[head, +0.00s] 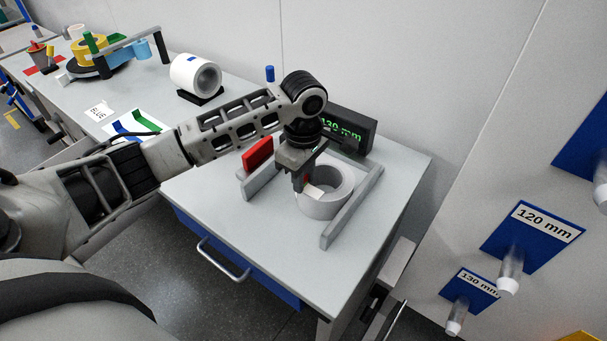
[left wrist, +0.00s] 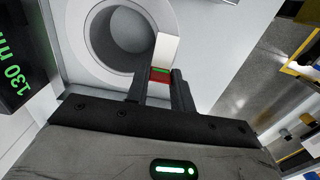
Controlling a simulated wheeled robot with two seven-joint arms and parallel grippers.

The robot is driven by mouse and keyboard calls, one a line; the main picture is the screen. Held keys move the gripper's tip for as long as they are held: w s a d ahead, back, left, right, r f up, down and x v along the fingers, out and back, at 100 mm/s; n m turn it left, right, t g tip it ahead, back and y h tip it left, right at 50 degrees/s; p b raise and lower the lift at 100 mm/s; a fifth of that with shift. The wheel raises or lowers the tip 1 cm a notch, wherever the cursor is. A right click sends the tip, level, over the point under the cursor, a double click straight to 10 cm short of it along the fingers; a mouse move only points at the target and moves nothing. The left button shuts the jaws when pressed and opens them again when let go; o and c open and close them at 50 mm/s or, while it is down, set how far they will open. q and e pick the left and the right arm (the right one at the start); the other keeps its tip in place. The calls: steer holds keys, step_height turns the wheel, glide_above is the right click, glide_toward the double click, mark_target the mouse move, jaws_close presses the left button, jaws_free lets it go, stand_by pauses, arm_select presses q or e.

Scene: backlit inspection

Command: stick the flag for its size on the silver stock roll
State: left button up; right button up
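The silver stock roll (head: 339,201) lies with its hole facing up between the grey jaws of a gauge (head: 347,212) on the bench. Its ring also fills the top of the left wrist view (left wrist: 92,60). My left gripper (head: 304,184) is at the roll's near left rim, pointing down. It is shut on a small flag (left wrist: 163,53), which has a white end and red and green bands between the fingers. The flag's white end overlaps the roll's rim in both views; I cannot tell whether it touches. The display (head: 348,130) reads 130 mm. My right gripper is not in view.
A red block (head: 257,154) stands on the gauge's left jaw. A white roll (head: 193,74) with a blue flag rests on a black stand behind. Blue and green strips (head: 136,127) lie beside my left arm. Wall pegs have blue plates (head: 530,231) marked 120 mm and 130 mm.

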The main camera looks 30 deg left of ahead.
arm_select(q)
steer(key=o, duration=0.4)
steer(key=shift+r+p, duration=0.3)
steer(key=shift+r, duration=7.65)
steer(key=shift+s, duration=0.1)
